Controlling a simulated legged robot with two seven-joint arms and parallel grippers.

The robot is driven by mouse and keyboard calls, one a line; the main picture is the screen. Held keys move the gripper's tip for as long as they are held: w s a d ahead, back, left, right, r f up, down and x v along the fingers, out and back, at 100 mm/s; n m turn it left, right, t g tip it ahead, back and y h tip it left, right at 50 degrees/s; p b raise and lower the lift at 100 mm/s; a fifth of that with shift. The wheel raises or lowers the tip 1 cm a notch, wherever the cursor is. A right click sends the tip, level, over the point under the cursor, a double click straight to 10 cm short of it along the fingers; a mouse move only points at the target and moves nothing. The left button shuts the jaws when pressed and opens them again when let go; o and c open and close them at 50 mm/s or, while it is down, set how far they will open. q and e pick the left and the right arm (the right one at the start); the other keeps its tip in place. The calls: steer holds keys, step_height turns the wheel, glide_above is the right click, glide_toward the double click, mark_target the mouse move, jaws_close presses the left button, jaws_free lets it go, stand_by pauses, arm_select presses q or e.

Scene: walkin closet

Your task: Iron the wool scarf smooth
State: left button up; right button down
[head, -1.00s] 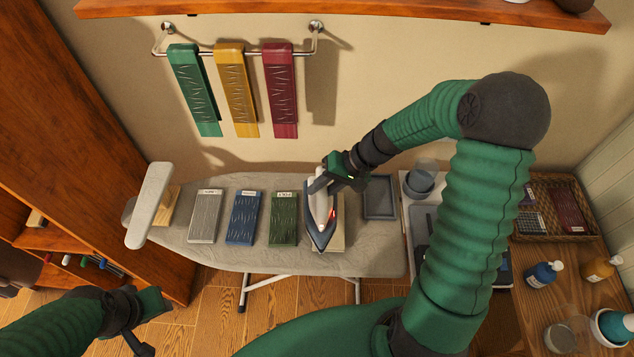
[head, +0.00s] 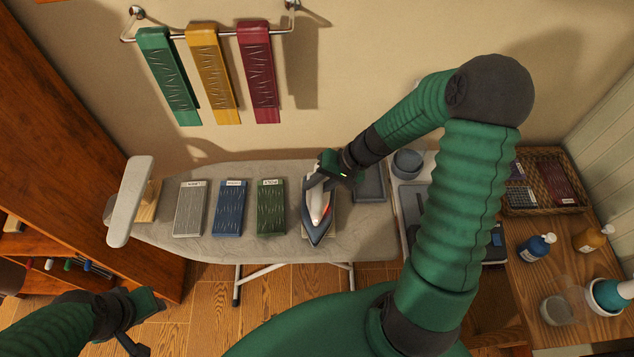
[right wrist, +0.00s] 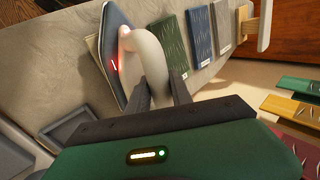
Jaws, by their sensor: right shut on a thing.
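The iron (head: 316,212), white and dark blue, stands over a beige piece (head: 332,228) on the ironing board and hides most of it. My right gripper (head: 325,178) is shut on the iron's handle; the right wrist view also shows the grip (right wrist: 160,92). I cannot tell whether the soleplate touches the beige piece. Grey (head: 190,209), blue (head: 230,208) and green (head: 271,207) ridged scarf pieces lie in a row to its left. Their labels are too small to read, so I cannot tell which is wool. My left gripper (head: 142,318) is low at the left, away from the board.
The ironing board (head: 350,245) has a grey tray-like rest (head: 370,184) right of the iron and a pale sleeve board (head: 130,200) at its left end. Three scarves hang on a wall rail (head: 210,36). A counter at right holds bottles and a basket (head: 545,182).

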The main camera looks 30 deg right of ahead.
steer(key=shift+a+r, duration=0.1)
steer(key=shift+r, duration=0.05)
steer(key=shift+f+b, duration=0.4)
steer(key=shift+f, duration=0.05)
stand_by(0.6)
stand_by(1.7)
step_height(320, 180, up, 6)
steer(key=p, duration=0.4)
steer(key=shift+r+p, duration=0.15)
steer(key=shift+p, duration=0.2)
stand_by(0.3)
